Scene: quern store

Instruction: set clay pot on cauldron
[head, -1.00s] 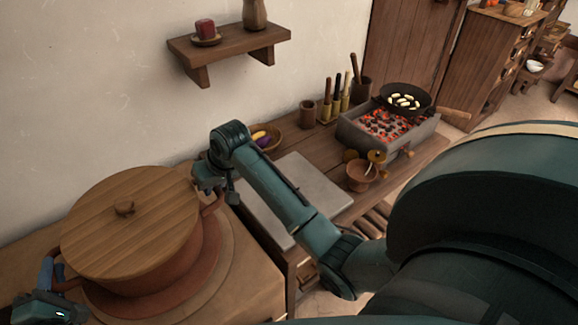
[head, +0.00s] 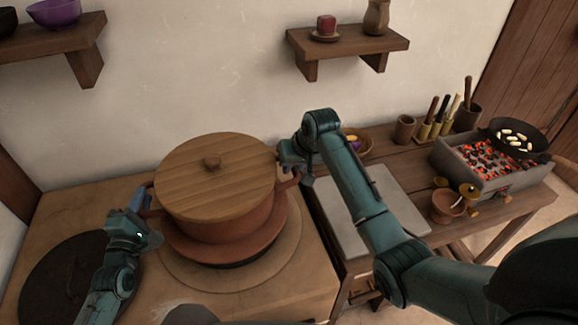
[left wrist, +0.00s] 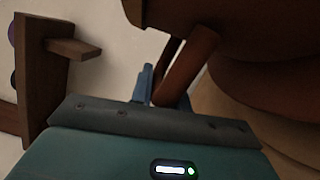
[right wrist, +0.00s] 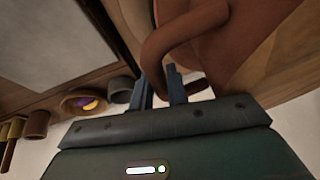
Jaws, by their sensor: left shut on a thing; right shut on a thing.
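The clay pot (head: 208,228) is reddish brown, with a flat wooden lid (head: 222,180) and a loop handle at each side. It stands level above a wider reddish round piece (head: 262,244) with a dark lower edge, probably the cauldron. Whether the two touch is hidden. My left gripper (head: 143,197) is shut on the pot's left handle, which shows in the left wrist view (left wrist: 186,66). My right gripper (head: 292,168) is shut on the right handle, seen in the right wrist view (right wrist: 165,42).
A dark round lid (head: 62,285) lies on the tan hearth top (head: 185,285) at left. To the right are a grey slab (head: 352,215), a small bowl (head: 447,207), and a glowing brazier (head: 485,165) with a pan (head: 517,138). Wall shelves (head: 350,40) hang behind.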

